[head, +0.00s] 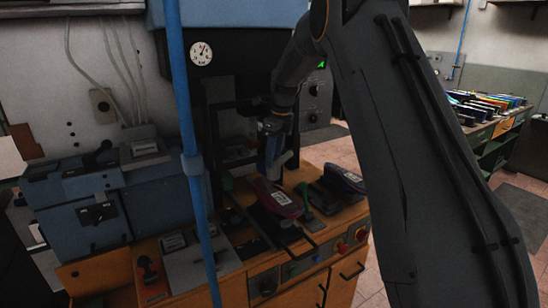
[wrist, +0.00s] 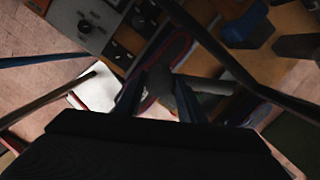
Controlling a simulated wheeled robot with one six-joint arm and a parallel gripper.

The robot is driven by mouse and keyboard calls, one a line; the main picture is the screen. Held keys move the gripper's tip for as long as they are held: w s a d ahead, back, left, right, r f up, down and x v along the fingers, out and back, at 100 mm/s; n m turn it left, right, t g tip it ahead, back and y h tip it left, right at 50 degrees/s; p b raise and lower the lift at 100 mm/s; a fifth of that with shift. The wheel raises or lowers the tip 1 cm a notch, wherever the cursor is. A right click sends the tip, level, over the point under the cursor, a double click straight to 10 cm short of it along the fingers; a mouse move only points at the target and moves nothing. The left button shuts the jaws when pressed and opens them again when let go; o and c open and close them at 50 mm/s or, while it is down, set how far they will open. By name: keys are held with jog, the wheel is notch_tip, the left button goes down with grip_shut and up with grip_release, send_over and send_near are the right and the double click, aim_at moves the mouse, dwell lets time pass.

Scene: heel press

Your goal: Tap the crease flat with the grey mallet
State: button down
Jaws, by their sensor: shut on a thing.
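My gripper (head: 270,150) points down over the bench in front of the press, shut on the grey mallet. The mallet (head: 285,159) shows as a pale grey cylinder just right of the fingers. In the wrist view, my gripper (wrist: 158,95) is at the lower middle, and the mallet (wrist: 208,85) shows as a grey bar at its right finger. A dark red shoe piece (head: 278,199) with a white label lies on the bench below the gripper. The mallet appears above it; I cannot tell whether they touch. The crease cannot be made out.
A second labelled shoe piece (head: 345,179) lies to the right on the bench. A blue upright pole (head: 187,120) stands in front at left. A blue machine (head: 90,200) fills the left. Red knobs (head: 343,247) sit on the bench's front panel.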

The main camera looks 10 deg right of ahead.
aim_at(274, 170)
notch_tip(274, 170, down, 6)
jog(key=shift+r+b, duration=0.15)
jog(key=shift+b, duration=0.85)
jog(key=shift+r+p, duration=1.4)
jog(key=shift+r, duration=1.5)
jog(key=shift+r, duration=2.5)
jog(key=shift+f, duration=0.15)
jog(key=shift+f+b, duration=0.85)
jog(key=shift+f, duration=1.55)
